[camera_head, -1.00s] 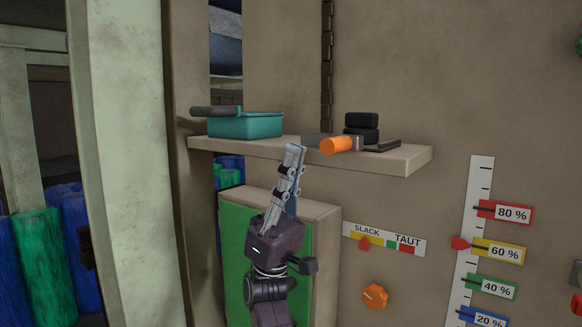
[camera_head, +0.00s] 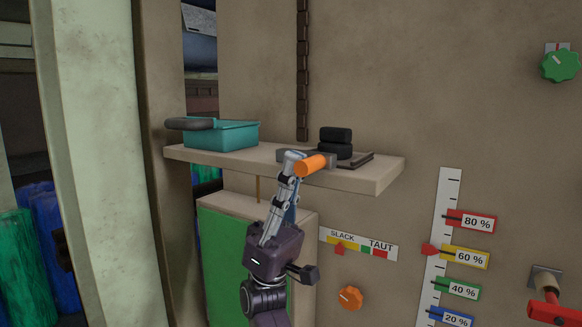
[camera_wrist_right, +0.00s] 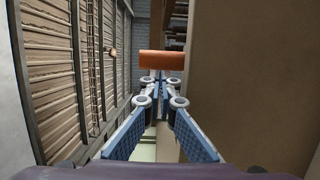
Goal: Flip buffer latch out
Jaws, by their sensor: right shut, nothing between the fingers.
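An orange cylindrical grip (camera_head: 310,166) on a grey bar, which looks like the latch, sticks out at the front edge of a pale shelf (camera_head: 365,182). My right gripper (camera_head: 293,158) points up at it, with its closed fingertips just left of the grip's end. In the right wrist view the orange grip (camera_wrist_right: 161,64) lies crosswise just beyond the fingertips (camera_wrist_right: 160,77). The fingers are shut and empty. I cannot tell whether they touch the grip. The fingers hide part of the grey bar. My left gripper is not in view.
A green-fronted box (camera_head: 235,250) stands below, behind my arm. An orange knob (camera_head: 350,298), slack/taut gauge (camera_head: 358,244) and percent scale (camera_head: 447,235) are on the wall at right.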

